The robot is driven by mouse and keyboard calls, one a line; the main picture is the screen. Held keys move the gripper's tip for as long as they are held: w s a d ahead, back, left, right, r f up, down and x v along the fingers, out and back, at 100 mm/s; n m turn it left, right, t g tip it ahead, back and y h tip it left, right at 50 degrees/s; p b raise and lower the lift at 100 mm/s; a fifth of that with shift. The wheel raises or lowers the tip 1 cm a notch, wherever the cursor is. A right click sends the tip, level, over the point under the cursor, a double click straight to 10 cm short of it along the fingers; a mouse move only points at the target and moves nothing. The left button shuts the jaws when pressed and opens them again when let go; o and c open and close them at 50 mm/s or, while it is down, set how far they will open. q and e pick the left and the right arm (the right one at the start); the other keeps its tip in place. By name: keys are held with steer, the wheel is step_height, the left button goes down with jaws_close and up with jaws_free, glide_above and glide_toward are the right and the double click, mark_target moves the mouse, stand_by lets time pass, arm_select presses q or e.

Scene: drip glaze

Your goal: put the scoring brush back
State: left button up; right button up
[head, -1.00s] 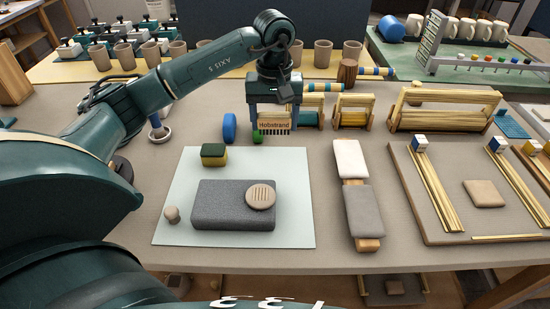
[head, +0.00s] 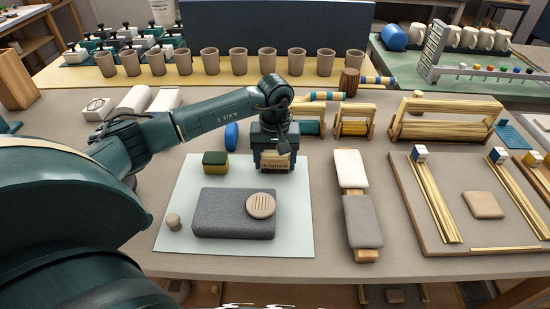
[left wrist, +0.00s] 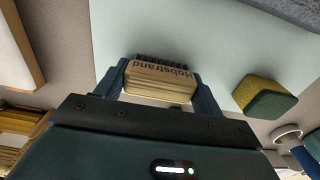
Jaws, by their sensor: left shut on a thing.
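The scoring brush (head: 275,167) is a small wooden block lettered "Hobstrand". My left gripper (head: 275,163) is shut on it, one finger at each end, above the far right part of the pale mat (head: 295,215). In the left wrist view the brush (left wrist: 158,82) sits between the fingers, its dark bristles toward the mat. I cannot tell whether the bristles touch the mat. My right gripper is not in view.
A green and yellow sponge (head: 215,162) lies left of the brush. A grey block (head: 225,215) with a round ribbed disc (head: 261,205) lies nearer. Wooden racks (head: 354,120) stand behind. The mat's near right part is clear.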

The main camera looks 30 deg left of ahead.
mark_target(275, 157)
arm_select(q)
steer(key=shift+f+b, duration=0.2)
steer(key=shift+b, duration=0.1)
steer(key=o, duration=0.9)
steer(key=shift+r, duration=0.1)
step_height(275, 157, up, 12)
steer(key=shift+r+b, duration=0.2)
steer(key=shift+b, duration=0.35)
steer(key=shift+f, duration=0.1)
